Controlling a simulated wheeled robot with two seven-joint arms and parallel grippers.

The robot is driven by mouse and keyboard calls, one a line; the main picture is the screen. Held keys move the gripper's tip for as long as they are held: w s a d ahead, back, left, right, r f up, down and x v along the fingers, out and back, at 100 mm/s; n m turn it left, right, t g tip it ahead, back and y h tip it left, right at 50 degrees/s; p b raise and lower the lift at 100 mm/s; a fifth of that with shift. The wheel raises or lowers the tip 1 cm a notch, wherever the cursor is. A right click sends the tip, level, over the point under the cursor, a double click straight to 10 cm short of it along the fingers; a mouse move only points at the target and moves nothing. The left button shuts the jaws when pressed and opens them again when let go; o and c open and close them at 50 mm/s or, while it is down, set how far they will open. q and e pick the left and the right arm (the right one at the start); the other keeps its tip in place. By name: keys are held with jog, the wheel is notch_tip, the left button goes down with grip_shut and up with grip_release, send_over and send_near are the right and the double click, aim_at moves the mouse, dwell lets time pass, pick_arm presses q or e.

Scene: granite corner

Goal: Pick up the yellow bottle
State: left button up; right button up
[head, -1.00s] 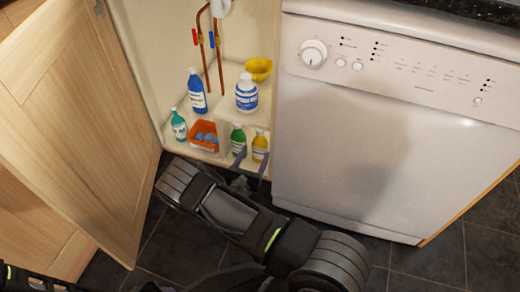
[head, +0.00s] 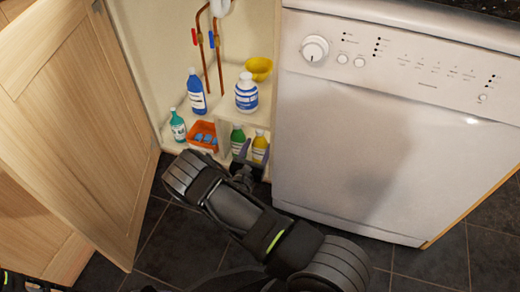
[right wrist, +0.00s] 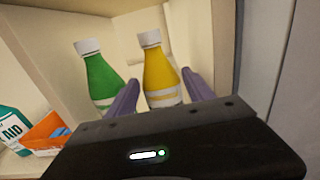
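The yellow bottle (head: 260,147) with a white cap stands upright in the lower right compartment of the open cabinet. In the right wrist view the yellow bottle (right wrist: 160,72) appears between my two fingers, its lower part hidden by my gripper. My right gripper (head: 252,161) is open at the compartment's front. Its purple-grey fingers also show in the right wrist view (right wrist: 160,95), one on each side of the bottle. I cannot tell whether they touch it. My left gripper is out of view.
A green bottle (head: 238,138) stands just left of the yellow one. An orange tray (head: 203,128), teal bottle (head: 179,125), blue bottle (head: 196,92), white-blue jar (head: 246,94) and yellow bowl (head: 258,68) are nearby. The cabinet door (head: 75,120) and white dishwasher (head: 390,140) flank the opening.

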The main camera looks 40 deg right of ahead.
grip_shut()
dwell(0.4)
